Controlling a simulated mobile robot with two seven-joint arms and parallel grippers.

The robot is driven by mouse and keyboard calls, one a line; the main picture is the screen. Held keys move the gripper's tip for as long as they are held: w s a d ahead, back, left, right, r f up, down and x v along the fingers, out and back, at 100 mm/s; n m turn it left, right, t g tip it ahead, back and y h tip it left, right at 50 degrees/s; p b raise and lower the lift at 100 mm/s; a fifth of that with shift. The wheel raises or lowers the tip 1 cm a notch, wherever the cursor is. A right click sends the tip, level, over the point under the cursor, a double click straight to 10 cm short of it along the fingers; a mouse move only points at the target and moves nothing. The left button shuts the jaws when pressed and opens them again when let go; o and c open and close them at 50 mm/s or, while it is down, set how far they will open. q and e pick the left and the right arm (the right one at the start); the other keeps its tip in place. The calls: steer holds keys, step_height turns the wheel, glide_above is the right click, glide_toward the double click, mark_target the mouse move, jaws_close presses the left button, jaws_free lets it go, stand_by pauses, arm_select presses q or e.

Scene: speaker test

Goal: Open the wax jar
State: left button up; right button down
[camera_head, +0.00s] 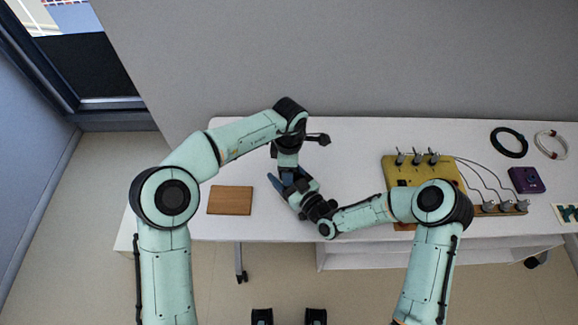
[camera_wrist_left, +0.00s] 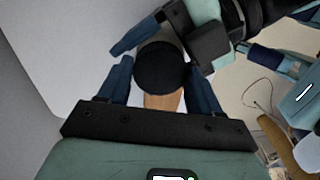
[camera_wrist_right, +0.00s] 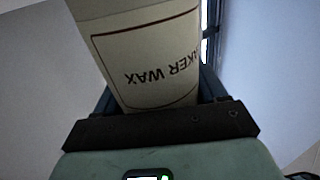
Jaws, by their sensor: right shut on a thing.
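The wax jar (camera_wrist_right: 150,55) is a pale cylinder with a brown-framed label reading "...KER WAX". In the right wrist view it sits between the fingers of my right gripper (camera_head: 280,182), which is shut on it. The jar's round black lid (camera_wrist_left: 160,68) faces the left wrist camera. My left gripper (camera_head: 288,171) is just above the jar, with its blue fingers apart on either side of the lid. Whether they touch the lid is hard to tell. In the head view, the jar is hidden by the grippers.
A wooden board (camera_head: 230,201) lies left on the white table (camera_head: 345,150). A yellow box (camera_head: 398,173) with knobs and wires, a purple device (camera_head: 527,180), a black cable coil (camera_head: 509,142) and a white coil (camera_head: 551,144) lie right.

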arm_select(q)
steer(key=shift+o, duration=1.1)
